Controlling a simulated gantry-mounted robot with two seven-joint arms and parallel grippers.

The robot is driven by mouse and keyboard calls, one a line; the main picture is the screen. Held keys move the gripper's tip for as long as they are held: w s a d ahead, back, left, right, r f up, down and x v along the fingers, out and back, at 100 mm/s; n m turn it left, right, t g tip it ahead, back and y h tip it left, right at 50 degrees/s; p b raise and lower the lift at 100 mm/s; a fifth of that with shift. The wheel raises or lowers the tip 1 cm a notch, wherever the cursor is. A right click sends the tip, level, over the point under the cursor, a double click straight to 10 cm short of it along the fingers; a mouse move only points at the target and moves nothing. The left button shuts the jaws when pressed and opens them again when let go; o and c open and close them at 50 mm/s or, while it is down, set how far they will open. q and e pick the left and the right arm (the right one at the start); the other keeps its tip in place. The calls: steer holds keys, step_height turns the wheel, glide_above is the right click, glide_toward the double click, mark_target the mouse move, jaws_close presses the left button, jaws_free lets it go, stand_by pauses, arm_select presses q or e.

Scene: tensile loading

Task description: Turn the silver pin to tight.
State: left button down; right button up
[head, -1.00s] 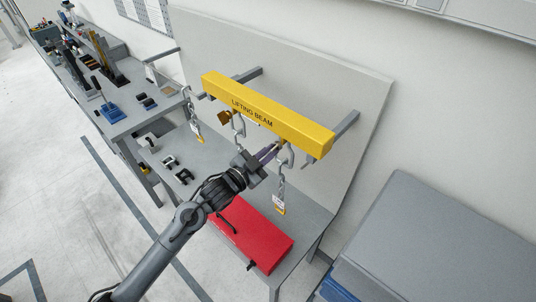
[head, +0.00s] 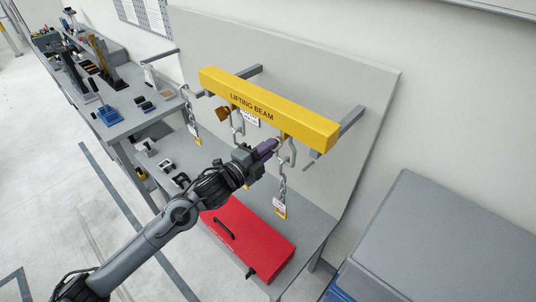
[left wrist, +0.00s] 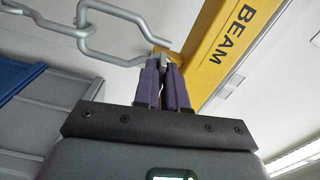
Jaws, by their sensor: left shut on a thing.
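The yellow lifting beam (head: 270,108) has silver shackles under it. My left gripper (head: 272,147) reaches the right shackle (head: 291,153), close below the beam. In the left wrist view my purple fingers (left wrist: 167,64) are nearly together and shut on the silver pin, whose small visible end (left wrist: 160,46) shows at the fingertips beside the beam (left wrist: 222,50). The fingers hide most of the pin, so I cannot tell how deep it sits. A silver chain link (left wrist: 110,34) is at the upper left. My right gripper is out of view.
A tagged chain (head: 282,190) hangs below the right shackle. Another shackle (head: 238,124) and a left chain (head: 192,112) hang along the beam. A red case (head: 250,240) lies on the bench below. A grey backboard (head: 350,110) stands behind.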

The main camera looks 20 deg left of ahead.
arm_select(q)
steer(key=shift+m+b, duration=7)
steer(key=shift+b, duration=0.05)
steer(key=shift+r, duration=0.1)
steer(key=shift+d, duration=0.1)
steer(key=c, duration=1.3)
jaws_free()
steer(key=shift+s, duration=0.1)
